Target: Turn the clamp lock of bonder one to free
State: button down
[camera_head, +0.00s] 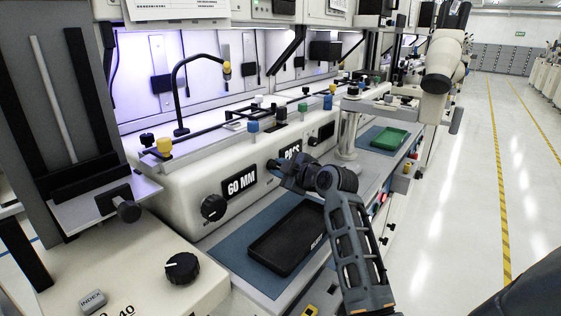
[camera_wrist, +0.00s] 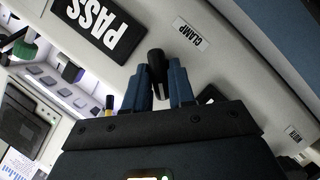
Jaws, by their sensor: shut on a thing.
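The bonder (camera_head: 175,192) is a long cream machine with a 60 MM plate and a PASS plate on its front; the PASS plate (camera_wrist: 98,28) is large in the wrist view. The clamp lock (camera_wrist: 155,58) is a small black lever on the cream front beside a CLAMP label (camera_wrist: 190,36). My gripper (camera_wrist: 160,78) has its two blue fingers shut on this lever, one on each side. In the head view my gripper (camera_head: 284,172) is against the machine front near the PASS plate and hides the lever. I cannot read the lever's lock position.
A black tray (camera_head: 288,238) lies on the blue mat below my arm. A black knob (camera_head: 214,207) sits left of the 60 MM plate. A green tray (camera_head: 389,138) and a microscope head (camera_head: 441,65) are further back. The aisle floor (camera_head: 460,220) at right is clear.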

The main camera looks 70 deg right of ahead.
jog(key=shift+s+d+m+y+p, duration=0.1)
jog(key=shift+d+m+y+p, duration=0.05)
jog(key=shift+m+y+p, duration=1.3)
jog(key=shift+d+m+y+p, duration=0.1)
jog(key=shift+m+y+p, duration=0.8)
jog(key=shift+m, duration=0.95)
jog(key=c, duration=1)
grip_release()
jog(key=shift+c, duration=0.2)
jog(key=shift+r, duration=0.1)
jog(key=v, duration=0.7)
jog(key=shift+s+b, duration=0.4)
jog(key=shift+b, duration=0.05)
